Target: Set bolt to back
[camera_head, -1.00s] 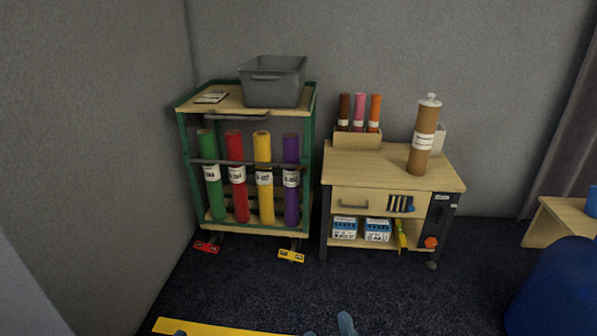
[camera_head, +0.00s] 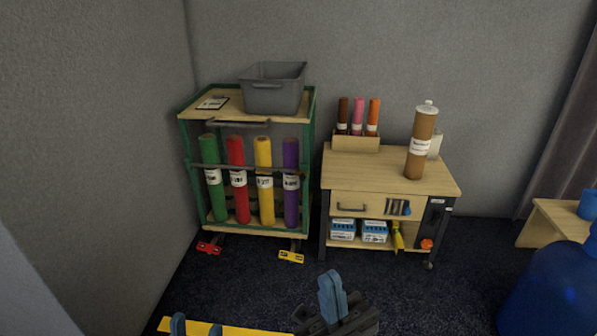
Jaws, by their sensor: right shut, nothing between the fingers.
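Several upright rolls that look like bolts stand in the green-framed rack: a green roll (camera_head: 212,178), a red roll (camera_head: 238,180), a yellow roll (camera_head: 264,182) and a purple roll (camera_head: 291,182). A brown roll (camera_head: 420,150) with a white label and pale cap stands on the wooden cabinet. I cannot tell which one the task means. My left gripper (camera_head: 197,328) shows only two blue fingertips, apart, at the bottom edge. My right gripper (camera_head: 332,296) is shut and empty at bottom centre, far from the rolls.
A grey bin (camera_head: 272,90) and a clipboard (camera_head: 212,103) sit on the rack (camera_head: 184,140). The wooden cabinet (camera_head: 385,172) carries small brown, pink and orange rolls in a holder (camera_head: 356,144). A blue bottle (camera_head: 555,290) stands at right. A yellow strip (camera_head: 250,331) lies at the bottom.

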